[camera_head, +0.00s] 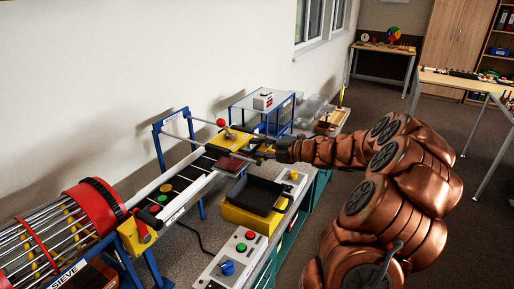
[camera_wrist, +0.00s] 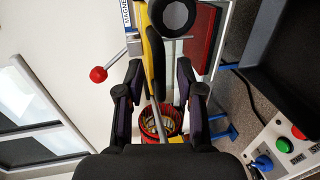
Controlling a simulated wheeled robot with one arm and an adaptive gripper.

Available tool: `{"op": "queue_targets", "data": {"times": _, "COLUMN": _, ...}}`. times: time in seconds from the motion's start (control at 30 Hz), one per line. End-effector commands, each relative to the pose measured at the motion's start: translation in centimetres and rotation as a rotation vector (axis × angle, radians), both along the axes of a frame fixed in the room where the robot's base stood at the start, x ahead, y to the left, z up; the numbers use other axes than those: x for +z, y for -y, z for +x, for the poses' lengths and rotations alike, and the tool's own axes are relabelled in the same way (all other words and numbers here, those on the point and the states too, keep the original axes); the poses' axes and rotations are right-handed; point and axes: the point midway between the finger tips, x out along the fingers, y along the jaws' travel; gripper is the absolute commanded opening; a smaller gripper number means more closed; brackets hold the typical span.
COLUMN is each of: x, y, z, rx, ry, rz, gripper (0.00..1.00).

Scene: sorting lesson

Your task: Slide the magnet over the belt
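The yellow magnet unit (camera_head: 226,141) sits at the far end of the belt (camera_head: 178,184), on a blue frame. In the wrist view its yellow body (camera_wrist: 151,36) shows beside a partly cut-off "MAGNET" label (camera_wrist: 126,12). A red ball knob (camera_head: 221,122) on a thin rod sticks out on the wall side; it also shows in the wrist view (camera_wrist: 98,74). My gripper (camera_head: 268,151) is at the near side of the unit. In the wrist view my gripper (camera_wrist: 158,98) has its fingers apart, with a black bar (camera_wrist: 154,60) between them; I see no clear contact.
A dark red plate (camera_head: 231,164) lies beside the belt end. A yellow-and-black bin (camera_head: 254,199) and a button panel (camera_head: 231,259) stand on the near side. The red sieve drum (camera_head: 96,208) is at lower left. The wall runs close behind.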

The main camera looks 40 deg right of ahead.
Motion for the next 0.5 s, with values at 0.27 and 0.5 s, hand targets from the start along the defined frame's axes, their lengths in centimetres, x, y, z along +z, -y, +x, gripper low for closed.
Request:
{"op": "queue_targets", "data": {"times": 0.27, "x": 0.7, "y": 1.8, "z": -3.2, "rx": -0.006, "ry": -0.002, "rz": -0.001, "gripper": 0.37}}
{"op": "queue_targets", "data": {"times": 0.5, "x": 1.5, "y": 3.3, "z": -6.0, "rx": -0.007, "ry": -0.001, "rz": -0.002, "gripper": 0.37}}
